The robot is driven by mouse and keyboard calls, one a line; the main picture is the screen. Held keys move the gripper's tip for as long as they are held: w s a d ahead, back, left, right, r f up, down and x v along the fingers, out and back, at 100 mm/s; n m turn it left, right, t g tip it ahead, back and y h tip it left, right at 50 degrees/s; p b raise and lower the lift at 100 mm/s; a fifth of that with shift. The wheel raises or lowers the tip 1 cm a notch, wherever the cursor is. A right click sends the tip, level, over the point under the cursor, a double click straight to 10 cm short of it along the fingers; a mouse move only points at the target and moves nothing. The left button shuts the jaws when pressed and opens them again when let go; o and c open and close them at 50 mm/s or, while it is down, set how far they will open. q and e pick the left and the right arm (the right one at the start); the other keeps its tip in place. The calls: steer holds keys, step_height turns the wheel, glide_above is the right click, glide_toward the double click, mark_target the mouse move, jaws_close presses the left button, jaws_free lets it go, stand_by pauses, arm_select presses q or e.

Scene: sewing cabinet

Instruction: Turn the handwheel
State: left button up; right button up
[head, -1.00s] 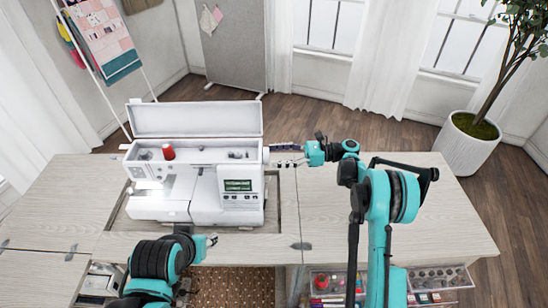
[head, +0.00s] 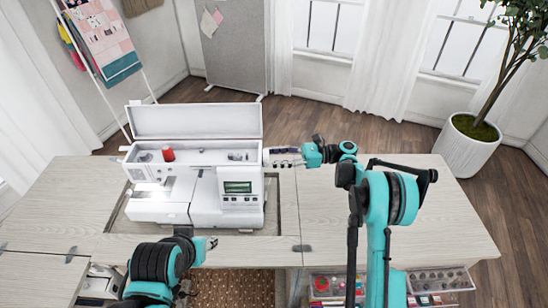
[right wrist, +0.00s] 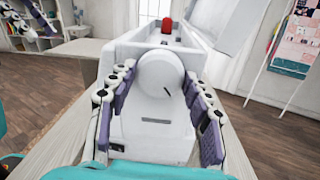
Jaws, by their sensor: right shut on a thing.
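The white sewing machine (head: 240,207) sits in the cabinet's cut-out with its top lid raised. Its handwheel (right wrist: 160,75), a round white knob with a short dark mark, is on the machine's right end and shows in the right wrist view. My right gripper (right wrist: 160,88) is shut on the handwheel, with one purple-padded finger on each side. In the head view, my right gripper (head: 274,157) reaches the machine's right end from the right, and the handwheel is hard to make out there. My left gripper (head: 210,243) is low in front of the machine, apart from it; its finger opening is unclear.
A red thread spool (head: 168,153) stands in the machine's open top. The pale wooden cabinet top (head: 430,225) is bare to the right. An open drawer of sewing supplies (head: 435,280) is below its front edge. A potted plant (head: 466,150) stands behind right.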

steer(key=n, duration=0.9)
steer(key=n+t+b, duration=0.1)
steer(key=n, duration=0.8)
steer(key=n+t+b, duration=0.1)
steer(key=n, duration=0.7)
steer(key=shift+s+f+n, duration=0.15)
steer(key=shift+s+n, duration=0.1)
steer(key=shift+n, duration=0.15)
stand_by(0.4)
steer(key=o, duration=1.2)
steer(key=shift+c, duration=0.2)
steer(key=shift+d, duration=0.1)
steer(key=d, duration=1.1)
steer(key=shift+s+d+r, duration=0.2)
steer(key=shift+s+d, duration=0.1)
steer(key=shift+d, duration=0.05)
